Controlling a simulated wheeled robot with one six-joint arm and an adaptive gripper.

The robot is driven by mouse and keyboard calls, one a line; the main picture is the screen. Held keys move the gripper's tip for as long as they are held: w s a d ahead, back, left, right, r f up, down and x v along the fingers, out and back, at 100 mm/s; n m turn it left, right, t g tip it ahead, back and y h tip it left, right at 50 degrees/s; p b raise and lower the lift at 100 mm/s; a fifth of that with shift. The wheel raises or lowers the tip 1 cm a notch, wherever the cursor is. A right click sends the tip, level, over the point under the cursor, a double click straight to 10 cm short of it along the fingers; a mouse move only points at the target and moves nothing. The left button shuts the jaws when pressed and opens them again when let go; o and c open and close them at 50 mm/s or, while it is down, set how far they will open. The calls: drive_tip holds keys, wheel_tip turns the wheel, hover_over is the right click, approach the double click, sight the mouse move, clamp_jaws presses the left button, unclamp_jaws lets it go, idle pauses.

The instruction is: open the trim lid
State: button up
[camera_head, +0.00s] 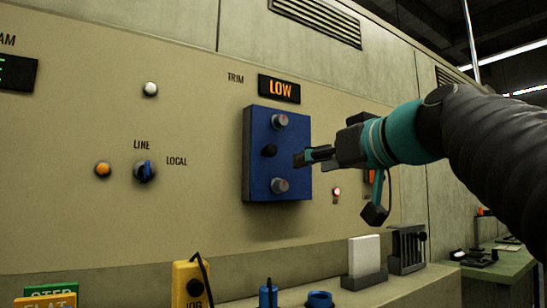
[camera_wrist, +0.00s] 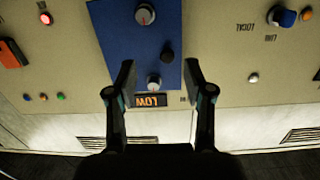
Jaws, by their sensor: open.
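The blue trim box (camera_head: 262,170) stands out from the wall panel below the lit LOW display (camera_head: 280,89) and the TRIM label. Its front carries two grey knobs, one high (camera_head: 280,121) and one low (camera_head: 280,185), with a black knob (camera_head: 269,151) between them near the left. No lid shows standing away from the box. My gripper (camera_head: 304,157) is in front of the box's right part. In the wrist view, turned upside down, the open fingers (camera_wrist: 159,78) are empty, with the black knob (camera_wrist: 167,56) and a grey knob (camera_wrist: 153,82) showing between them. I see no contact.
A white button (camera_head: 150,89), an orange button (camera_head: 103,169) and the LINE/LOCAL switch (camera_head: 146,170) are left of the box. A red light (camera_head: 336,191) is at its right. A ledge below holds a yellow pendant (camera_head: 191,284), blue items and a white block (camera_head: 364,256).

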sight(272, 149)
drive_tip(key=shift+n+t+y, duration=0.3)
drive_tip(key=shift+n+y, duration=0.2)
drive_tip(key=shift+y, duration=0.1)
drive_tip(key=w+a+r+p, duration=0.1)
drive_tip(key=w+a, duration=0.1)
drive_tip(key=w, duration=0.1)
drive_tip(key=w+a+r+p, duration=0.1)
drive_tip(key=w+a, duration=0.2)
drive_tip(key=w, duration=0.1)
drive_tip(key=w+a+r+p, duration=0.1)
drive_tip(key=w+a+r, duration=0.1)
drive_tip(key=w+a, duration=0.1)
drive_tip(key=shift+w+a, duration=0.15)
drive_tip(key=shift+w, duration=0.4)
clamp_jaws()
